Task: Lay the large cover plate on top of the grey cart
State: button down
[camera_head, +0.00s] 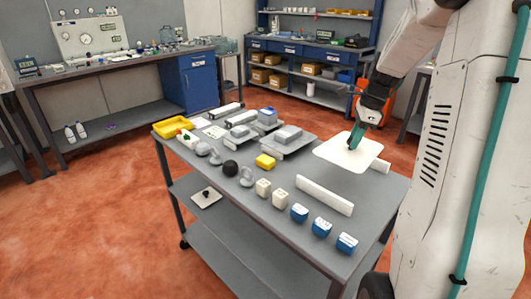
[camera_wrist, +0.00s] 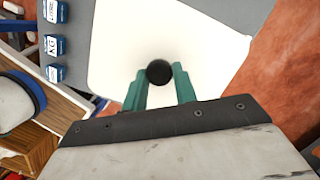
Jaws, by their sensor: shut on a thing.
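The large cover plate (camera_head: 330,153) is a flat white plate with rounded corners, over the far right part of the grey cart (camera_head: 255,210). My gripper (camera_head: 352,146) is above the plate, its teal fingers pointing down. In the wrist view my gripper (camera_wrist: 159,88) is shut on the round black knob (camera_wrist: 159,71) of the large cover plate (camera_wrist: 215,55). The plate appears to reach past the cart's far edge. I cannot tell whether it touches the cart top. The cart top (camera_wrist: 240,12) shows grey at the top of the wrist view.
A long white bar (camera_head: 324,195), several blue blocks (camera_head: 321,228), cream blocks (camera_head: 263,187), a yellow block (camera_head: 265,161), a black ball (camera_head: 230,168) and a yellow tray (camera_head: 173,127) crowd the cart top. A smaller knobbed plate (camera_head: 205,199) lies on the lower shelf.

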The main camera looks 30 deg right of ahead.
jog(key=x, duration=0.3)
jog(key=d+x, duration=0.1)
jog(key=x, duration=0.3)
jog(key=s+x, duration=0.1)
jog(key=x, duration=0.2)
jog(key=shift+s+d+f, duration=0.1)
jog(key=shift+d+f, duration=0.3)
jog(key=shift+f, duration=0.05)
jog(key=c, duration=1.1)
grip_release()
